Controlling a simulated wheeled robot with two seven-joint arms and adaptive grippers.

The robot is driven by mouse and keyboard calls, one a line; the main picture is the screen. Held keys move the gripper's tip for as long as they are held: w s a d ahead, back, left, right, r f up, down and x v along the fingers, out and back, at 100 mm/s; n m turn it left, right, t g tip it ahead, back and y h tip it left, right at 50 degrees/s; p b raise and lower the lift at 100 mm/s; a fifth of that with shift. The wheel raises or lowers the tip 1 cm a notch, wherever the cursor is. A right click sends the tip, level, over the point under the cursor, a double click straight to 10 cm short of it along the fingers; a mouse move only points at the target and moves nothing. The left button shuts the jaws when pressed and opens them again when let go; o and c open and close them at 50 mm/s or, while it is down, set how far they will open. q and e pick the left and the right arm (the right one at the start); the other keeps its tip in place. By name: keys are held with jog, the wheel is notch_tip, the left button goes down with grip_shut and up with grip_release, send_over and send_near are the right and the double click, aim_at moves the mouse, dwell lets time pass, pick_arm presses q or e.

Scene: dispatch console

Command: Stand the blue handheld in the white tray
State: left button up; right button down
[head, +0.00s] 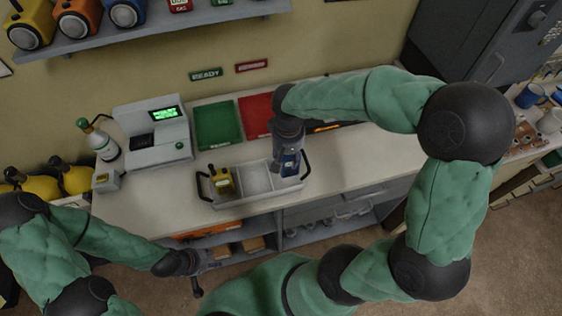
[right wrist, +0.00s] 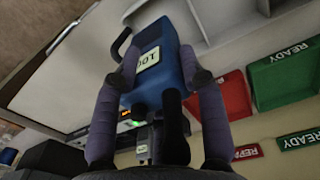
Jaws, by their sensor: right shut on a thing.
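The white tray (head: 235,203) stands on the counter, with black handles at its ends and dividers inside. A yellow handheld (head: 222,182) stands in its left compartment; the middle compartment looks empty. My right gripper (head: 288,150) is shut on the blue handheld (head: 289,164), over the tray's right compartment. In the right wrist view, both fingers flank the blue handheld (right wrist: 155,45), which carries a pale label. Whether its lower end touches the tray floor cannot be told. My left gripper (head: 203,275) is empty, fingers apart, low in front of the counter.
A green mat (head: 217,125) and a red mat (head: 256,116) lie behind the tray. A grey console (head: 155,134) with a lit screen stands at left. A shelf (head: 150,33) hangs above. The counter right of the tray is clear.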

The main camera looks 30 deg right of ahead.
notch_tip(320, 180, down, 6)
jog(key=w+b, duration=0.1)
jog(key=w, duration=0.1)
jog(key=shift+w+a, duration=0.15)
jog(key=shift+w, duration=0.2)
jog(key=shift+f, duration=0.25)
jog(key=c, duration=0.7)
grip_release()
notch_tip(320, 180, up, 12)
jog(key=shift+s+a+r+p, duration=0.1)
jog(key=shift+r+p, duration=0.1)
jog(key=shift+p, duration=0.85)
